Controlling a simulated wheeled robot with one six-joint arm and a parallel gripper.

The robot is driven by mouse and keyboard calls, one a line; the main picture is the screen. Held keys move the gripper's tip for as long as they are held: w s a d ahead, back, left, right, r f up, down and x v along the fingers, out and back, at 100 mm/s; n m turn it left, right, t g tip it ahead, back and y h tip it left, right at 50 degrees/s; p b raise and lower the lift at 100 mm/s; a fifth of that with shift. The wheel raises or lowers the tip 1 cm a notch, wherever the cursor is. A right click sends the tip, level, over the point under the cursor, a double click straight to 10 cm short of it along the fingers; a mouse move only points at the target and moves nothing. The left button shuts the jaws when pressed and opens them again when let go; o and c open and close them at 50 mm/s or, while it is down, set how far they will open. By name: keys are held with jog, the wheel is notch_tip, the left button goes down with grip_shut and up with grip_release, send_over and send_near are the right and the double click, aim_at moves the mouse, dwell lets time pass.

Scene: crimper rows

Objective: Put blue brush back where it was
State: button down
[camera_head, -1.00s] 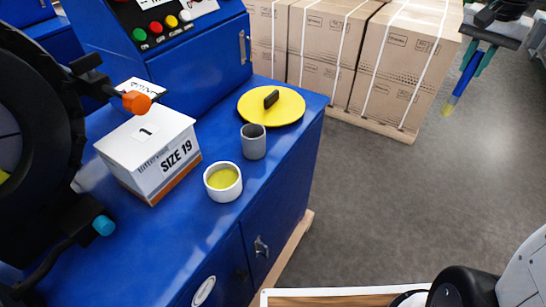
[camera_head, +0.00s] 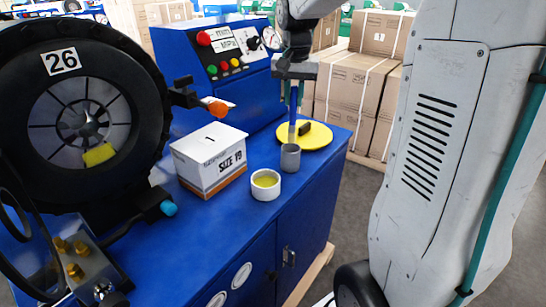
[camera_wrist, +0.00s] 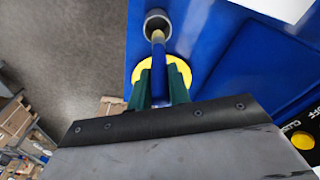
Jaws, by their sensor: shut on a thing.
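My gripper (camera_head: 294,82) is shut on the blue brush (camera_head: 293,105), which hangs upright with its bristle end down. The brush end appears just above the grey cup (camera_head: 290,160) on the blue cabinet. In the wrist view, my gripper's green fingers (camera_wrist: 159,88) hold the blue brush (camera_wrist: 158,62), and its yellowish tip overlaps the near rim of the grey cup (camera_wrist: 149,20). I cannot tell whether the tip is within the cup's mouth.
A yellow lid (camera_head: 322,137) with a dark handle lies behind the cup. A white pot (camera_head: 265,190) with yellow contents and a SIZE 19 box (camera_head: 208,175) stand to its left. A black wheel-shaped machine (camera_head: 140,100) is at far left. Cartons (camera_head: 352,90) stand behind.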

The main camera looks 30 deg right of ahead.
aim_at(292, 131)
notch_tip(292, 131, down, 9)
jog(key=shift+r, duration=0.1)
dwell(0.3)
jog(key=c, duration=1.3)
grip_release()
